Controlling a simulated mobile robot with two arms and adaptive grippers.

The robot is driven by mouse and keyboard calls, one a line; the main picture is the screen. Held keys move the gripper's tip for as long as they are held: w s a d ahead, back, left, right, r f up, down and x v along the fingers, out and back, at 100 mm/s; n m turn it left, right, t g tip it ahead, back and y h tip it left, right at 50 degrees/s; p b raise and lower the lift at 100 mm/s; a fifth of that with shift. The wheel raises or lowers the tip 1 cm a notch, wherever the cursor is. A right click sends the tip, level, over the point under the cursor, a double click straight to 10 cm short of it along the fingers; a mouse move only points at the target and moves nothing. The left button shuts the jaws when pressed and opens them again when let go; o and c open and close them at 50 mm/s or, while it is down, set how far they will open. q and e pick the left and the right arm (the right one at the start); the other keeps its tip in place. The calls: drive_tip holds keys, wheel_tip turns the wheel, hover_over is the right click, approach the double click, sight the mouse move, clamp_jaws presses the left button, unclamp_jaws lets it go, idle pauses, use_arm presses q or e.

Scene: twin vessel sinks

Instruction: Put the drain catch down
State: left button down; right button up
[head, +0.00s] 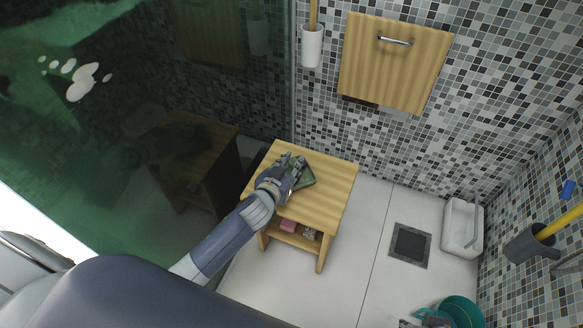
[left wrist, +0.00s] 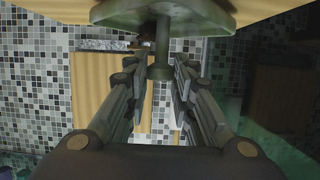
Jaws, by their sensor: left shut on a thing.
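The drain catch (left wrist: 161,52) is a dull green disc with a short stem. In the left wrist view its stem hangs between the fingers of my left gripper (left wrist: 157,80). In the head view my left gripper (head: 287,178) is over the wooden stool (head: 325,203), shut on the drain catch. The green disc (head: 305,179) shows beside the fingers, at the stool top; whether it touches the wood I cannot tell. A grey jointed part at the bottom edge of the head view may be my right gripper (head: 428,320); its fingers are not clear.
The stool's lower shelf holds a pink item (head: 288,226) and another small thing. A teal bucket (head: 462,312) stands at the bottom. Dark glass (head: 215,110) borders the stool's left. The stool's front top is bare.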

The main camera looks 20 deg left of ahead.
use_arm(q)
drive_tip(key=shift+f, duration=0.35)
use_arm(e)
drive_tip(key=shift+s+r, duration=0.15)
drive_tip(key=shift+r, duration=0.45)
use_arm(q)
drive_tip(key=shift+f, duration=0.15)
drive_tip(key=c, duration=1.4)
unclamp_jaws()
drive_tip(key=shift+o, duration=0.2)
use_arm(e)
drive_tip(key=shift+r, duration=0.3)
